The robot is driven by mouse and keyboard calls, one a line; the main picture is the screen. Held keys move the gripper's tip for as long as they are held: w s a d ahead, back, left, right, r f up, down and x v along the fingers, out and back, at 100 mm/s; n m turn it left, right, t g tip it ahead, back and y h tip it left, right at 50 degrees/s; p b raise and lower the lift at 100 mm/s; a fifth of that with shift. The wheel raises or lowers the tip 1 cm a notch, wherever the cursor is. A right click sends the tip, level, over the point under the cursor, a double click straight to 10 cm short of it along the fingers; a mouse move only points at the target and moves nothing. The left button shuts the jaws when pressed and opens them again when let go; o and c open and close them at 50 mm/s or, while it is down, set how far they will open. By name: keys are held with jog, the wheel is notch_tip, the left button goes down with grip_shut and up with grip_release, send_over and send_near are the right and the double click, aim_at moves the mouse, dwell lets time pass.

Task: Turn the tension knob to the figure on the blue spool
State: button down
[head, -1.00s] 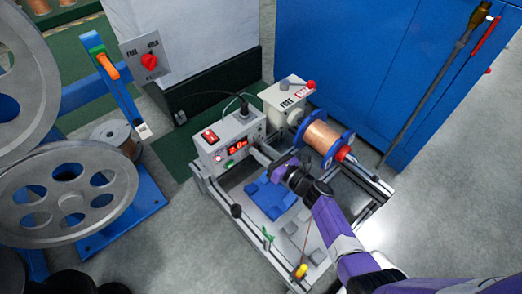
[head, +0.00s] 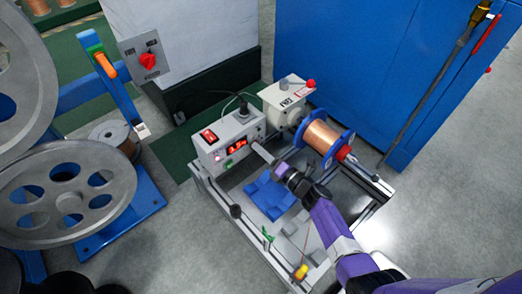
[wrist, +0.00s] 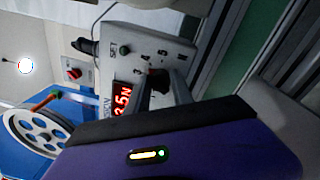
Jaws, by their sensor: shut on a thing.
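A dial with several printed marks is on the same box face in the wrist view (wrist: 140,50). My gripper (wrist: 160,80) is at that dial, its fingers shut on the tension knob, which they mostly hide. In the head view, my gripper (head: 279,169) is in front of the box. The blue spool (head: 321,136), wound with copper wire, sits to the right. I cannot read a figure on it.
A blue cabinet (head: 370,60) stands behind the spool. A box with a red-tipped lever (head: 287,101) is beside the control box. A blue block (head: 270,197) lies on the frame under my gripper. Large grey pulleys (head: 60,190) stand left.

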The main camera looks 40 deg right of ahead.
jog(key=m, duration=0.6)
jog(key=shift+s+f+m, duration=0.1)
jog(key=shift+f+m, duration=0.15)
jog(key=shift+m, duration=0.15)
jog(key=shift+a+h, duration=0.1)
jog(key=shift+h, duration=0.2)
jog(key=c, duration=1.1)
grip_release()
jog(key=shift+r, duration=0.1)
jog(key=shift+s+f+p, duration=0.15)
jog(key=shift+s+p, duration=0.55)
jog(key=shift+s, duration=1.25)
jog(key=shift+s+f+p, duration=0.1)
jog(key=shift+s+p, duration=0.6)
jog(key=shift+s, duration=1.25)
